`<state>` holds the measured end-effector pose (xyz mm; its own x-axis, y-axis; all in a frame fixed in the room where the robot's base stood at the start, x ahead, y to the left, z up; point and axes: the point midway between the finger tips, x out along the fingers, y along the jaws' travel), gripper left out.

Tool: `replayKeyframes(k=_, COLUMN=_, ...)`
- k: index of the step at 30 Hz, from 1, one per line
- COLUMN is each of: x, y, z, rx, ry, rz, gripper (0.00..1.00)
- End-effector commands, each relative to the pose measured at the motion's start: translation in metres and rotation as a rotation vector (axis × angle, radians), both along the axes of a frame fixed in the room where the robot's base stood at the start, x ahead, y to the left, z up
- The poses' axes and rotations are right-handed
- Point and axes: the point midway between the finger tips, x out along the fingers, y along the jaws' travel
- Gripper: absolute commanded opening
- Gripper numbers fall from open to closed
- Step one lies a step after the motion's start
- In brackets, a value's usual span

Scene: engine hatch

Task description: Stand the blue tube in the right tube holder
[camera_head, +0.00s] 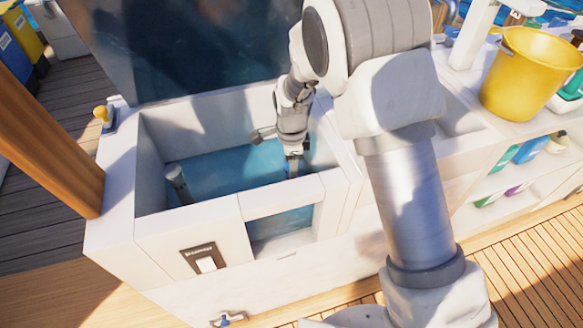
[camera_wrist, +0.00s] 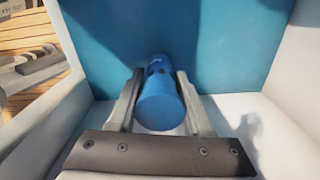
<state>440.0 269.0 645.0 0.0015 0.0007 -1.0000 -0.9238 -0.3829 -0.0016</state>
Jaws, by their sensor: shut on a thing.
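The blue tube (camera_wrist: 160,95) is between the two fingers of my gripper (camera_wrist: 159,88) in the wrist view, its round end facing the camera. The fingers are closed against its sides. In the head view my gripper (camera_head: 293,163) reaches down into the right part of the open white hatch, over its blue interior. The tube is mostly hidden there by the gripper. I cannot make out the right tube holder in either view.
A grey cylinder (camera_head: 178,184) stands tilted at the left inside. The dark raised lid (camera_head: 185,45) is behind. A yellow bucket (camera_head: 528,75) stands on the counter at right.

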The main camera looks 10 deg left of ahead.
Motion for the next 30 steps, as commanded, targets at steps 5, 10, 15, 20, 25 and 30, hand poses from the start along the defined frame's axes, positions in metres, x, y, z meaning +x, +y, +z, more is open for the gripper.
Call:
replayKeyframes(k=5, x=0.0002, y=0.0002, z=-0.0040, rx=0.000, ry=-0.001, rz=0.000, gripper=0.00)
replayKeyframes(k=10, x=0.0002, y=0.0002, z=-0.0073, rx=0.000, ry=-0.001, rz=0.000, gripper=0.00)
replayKeyframes(k=15, x=0.0003, y=0.0002, z=-0.0107, rx=0.000, ry=-0.001, rz=0.000, gripper=0.00)
replayKeyframes(k=20, x=0.0003, y=0.0002, z=-0.0101, rx=0.000, ry=-0.001, rz=0.000, gripper=0.62)
replayKeyframes(k=25, x=-0.0002, y=-0.0001, z=-0.0107, rx=0.000, ry=0.000, rz=0.000, gripper=0.62)
replayKeyframes(k=30, x=-0.0001, y=0.0001, z=-0.0055, rx=0.000, ry=0.000, rz=0.000, gripper=0.62)
